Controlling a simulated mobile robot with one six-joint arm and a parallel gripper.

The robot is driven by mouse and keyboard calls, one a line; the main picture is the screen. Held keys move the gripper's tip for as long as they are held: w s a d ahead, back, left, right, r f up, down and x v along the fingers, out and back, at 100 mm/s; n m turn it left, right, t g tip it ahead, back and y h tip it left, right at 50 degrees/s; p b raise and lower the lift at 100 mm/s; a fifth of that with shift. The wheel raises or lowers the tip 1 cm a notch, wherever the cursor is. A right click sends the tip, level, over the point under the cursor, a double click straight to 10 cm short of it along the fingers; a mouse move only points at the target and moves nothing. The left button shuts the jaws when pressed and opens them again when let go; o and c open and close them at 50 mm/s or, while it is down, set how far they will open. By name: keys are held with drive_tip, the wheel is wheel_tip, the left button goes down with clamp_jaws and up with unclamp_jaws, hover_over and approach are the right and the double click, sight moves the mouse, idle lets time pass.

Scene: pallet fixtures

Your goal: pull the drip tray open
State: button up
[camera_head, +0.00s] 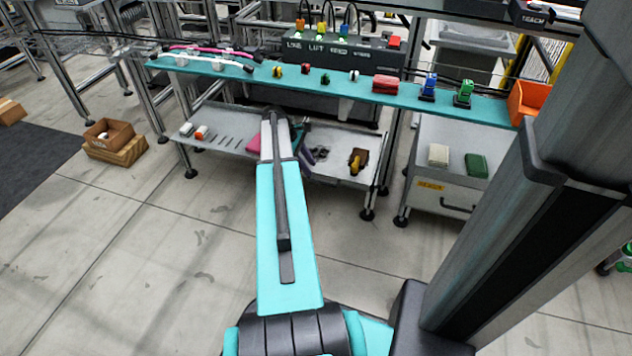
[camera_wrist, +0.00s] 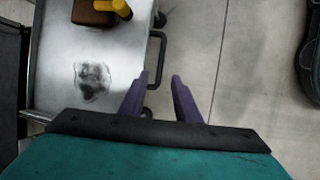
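A brown block with a yellow part (camera_head: 357,161) sits on the tray. A teal bench (camera_head: 305,84) with small parts runs above. A drawer cabinet (camera_head: 425,190) stands to the right, a wooden box (camera_head: 115,140) to the left. The floor in front is clear.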

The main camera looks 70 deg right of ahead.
sight(317, 182)
drive_tip(key=b+x, duration=0.2)
drive_tip(key=x, duration=0.6)
drive_tip(key=shift+b, duration=0.4)
clamp_jaws()
